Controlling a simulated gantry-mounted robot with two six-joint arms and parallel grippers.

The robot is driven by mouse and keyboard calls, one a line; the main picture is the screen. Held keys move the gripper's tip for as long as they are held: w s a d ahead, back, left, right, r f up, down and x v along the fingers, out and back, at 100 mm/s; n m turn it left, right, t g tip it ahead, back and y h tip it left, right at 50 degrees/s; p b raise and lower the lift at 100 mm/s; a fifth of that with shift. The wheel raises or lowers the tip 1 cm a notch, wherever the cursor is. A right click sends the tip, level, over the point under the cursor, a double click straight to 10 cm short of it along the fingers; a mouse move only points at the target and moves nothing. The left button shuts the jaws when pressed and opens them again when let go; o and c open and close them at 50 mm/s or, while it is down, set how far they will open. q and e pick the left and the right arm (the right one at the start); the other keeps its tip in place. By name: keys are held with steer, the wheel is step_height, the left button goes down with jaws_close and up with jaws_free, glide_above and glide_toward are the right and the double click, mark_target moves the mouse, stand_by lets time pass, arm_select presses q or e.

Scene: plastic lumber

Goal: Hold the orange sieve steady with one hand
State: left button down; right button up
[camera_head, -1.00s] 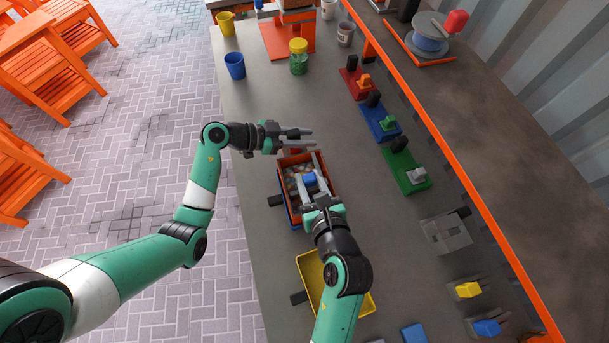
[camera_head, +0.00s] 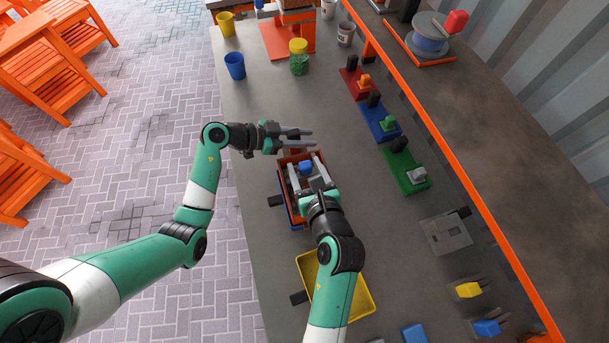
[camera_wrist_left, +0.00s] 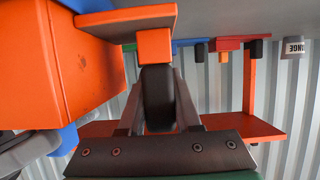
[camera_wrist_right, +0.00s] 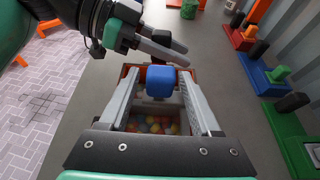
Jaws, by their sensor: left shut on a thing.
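The orange sieve (camera_head: 283,178) sits over a blue bin (camera_head: 291,215) in the middle of the table; its orange side fills the left of the left wrist view (camera_wrist_left: 65,60). My left gripper (camera_head: 310,138) is at the sieve's far end, shut on its black handle (camera_wrist_left: 157,95). Several coloured pieces (camera_wrist_right: 150,124) lie inside the sieve. My right gripper (camera_head: 306,159) is over the sieve with fingers wide apart, one on each side of a blue block (camera_wrist_right: 160,80). Gaps show beside the block. I cannot tell whether the fingers touch the grey part below it.
A yellow tray (camera_head: 358,292) lies in front of the sieve. Red, blue and green stands (camera_head: 405,172) line the right side. Blue (camera_head: 235,66) and yellow cups and a green jar (camera_head: 299,64) stand at the back. The table between sieve and stands is clear.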

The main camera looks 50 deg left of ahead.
steer(key=shift+o, duration=0.3)
steer(key=shift+r, duration=0.15)
steer(key=shift+r, duration=3.4)
arm_select(q)
steer(key=c, duration=0.5)
jaws_free()
steer(key=v, duration=1.2)
step_height(320, 180, up, 6)
steer(key=p, duration=1)
steer(key=shift+r+p, duration=0.2)
steer(key=shift+p, duration=0.2)
arm_select(e)
step_height(320, 180, up, 11)
steer(key=shift+f, duration=0.15)
